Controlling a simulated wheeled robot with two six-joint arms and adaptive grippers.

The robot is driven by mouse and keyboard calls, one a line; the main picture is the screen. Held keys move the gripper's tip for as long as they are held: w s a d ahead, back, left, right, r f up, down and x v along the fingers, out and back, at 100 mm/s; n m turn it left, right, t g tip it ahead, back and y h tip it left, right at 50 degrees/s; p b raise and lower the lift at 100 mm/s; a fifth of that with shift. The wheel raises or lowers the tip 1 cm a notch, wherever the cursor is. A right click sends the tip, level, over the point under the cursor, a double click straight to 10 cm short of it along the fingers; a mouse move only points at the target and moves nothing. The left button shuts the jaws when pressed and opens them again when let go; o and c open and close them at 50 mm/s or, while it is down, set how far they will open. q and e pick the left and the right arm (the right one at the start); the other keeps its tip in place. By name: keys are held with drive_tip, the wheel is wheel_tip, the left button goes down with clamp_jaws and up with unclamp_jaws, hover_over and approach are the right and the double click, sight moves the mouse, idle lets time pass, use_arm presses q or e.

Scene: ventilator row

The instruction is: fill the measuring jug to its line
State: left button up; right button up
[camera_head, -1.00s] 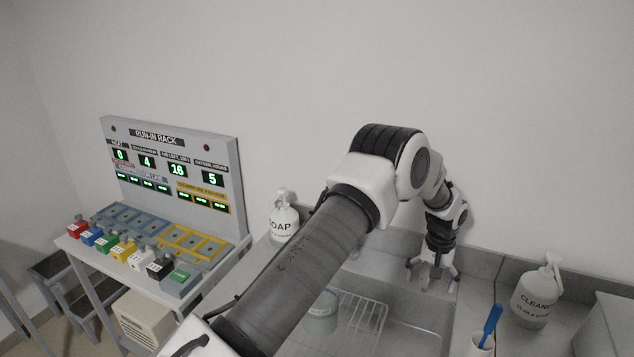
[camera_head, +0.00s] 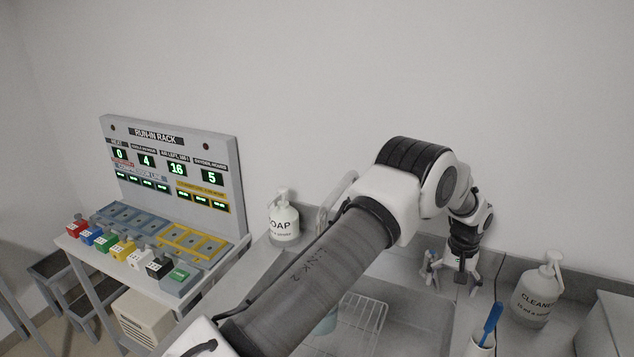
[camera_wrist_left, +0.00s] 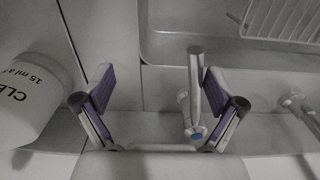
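The measuring jug (camera_head: 327,322), a pale bluish vessel, shows only in part at the wire rack in the head view; my left arm hides most of it, including any line. My left gripper (camera_head: 461,286) points down at the back right of the sink, fingers apart and empty. In the left wrist view, the open gripper (camera_wrist_left: 156,76) has a metal tap lever (camera_wrist_left: 196,80) with a blue dot inside its right finger; I cannot tell whether they touch. The tap (camera_head: 430,266) stands just left of the gripper in the head view. My right gripper is out of view.
A cleaner bottle (camera_head: 537,290) and a cup with a blue-handled brush (camera_head: 490,322) stand right of the sink. A soap bottle (camera_head: 283,220) stands to the left. A wire rack (camera_head: 362,318) sits in the sink (camera_head: 415,318). The run-in rack (camera_head: 180,175) is far left.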

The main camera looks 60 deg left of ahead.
use_arm(q)
drive_tip(key=shift+w+d, duration=0.35)
drive_tip(key=shift+d, duration=0.2)
drive_tip(key=shift+w+d, duration=0.35)
drive_tip(key=shift+d, duration=0.2)
idle(6.9)
